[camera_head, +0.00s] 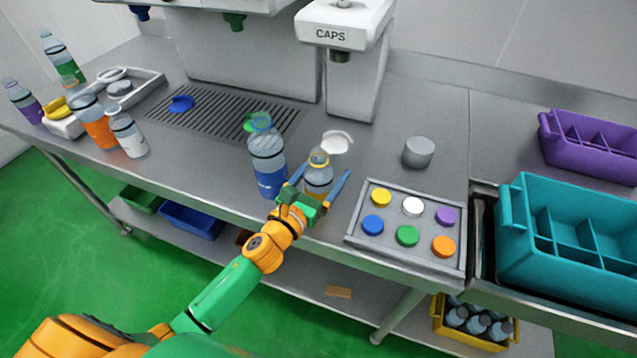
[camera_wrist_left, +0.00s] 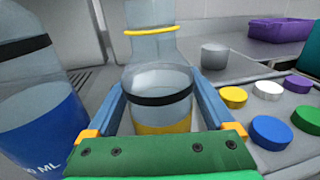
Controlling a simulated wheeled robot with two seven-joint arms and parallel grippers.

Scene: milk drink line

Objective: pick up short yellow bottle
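The short yellow bottle (camera_head: 318,182) stands upright on the steel counter. It is clear, with a yellow ring at its neck, a dark band and a yellow lower part; it fills the middle of the left wrist view (camera_wrist_left: 158,82). My left gripper (camera_head: 322,171) has its blue fingers on either side of the bottle. The fingers look spread, with narrow gaps to the bottle's sides. The bottle's base is partly hidden behind the gripper's palm. My right gripper is not in view.
A taller blue-labelled bottle (camera_head: 268,160) stands close left of the gripper. A tray of coloured caps (camera_head: 357,240) lies to the right, with a grey cylinder (camera_head: 418,153) behind it. A teal crate (camera_head: 570,280) stands farther right. The caps machine (camera_head: 352,80) is behind.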

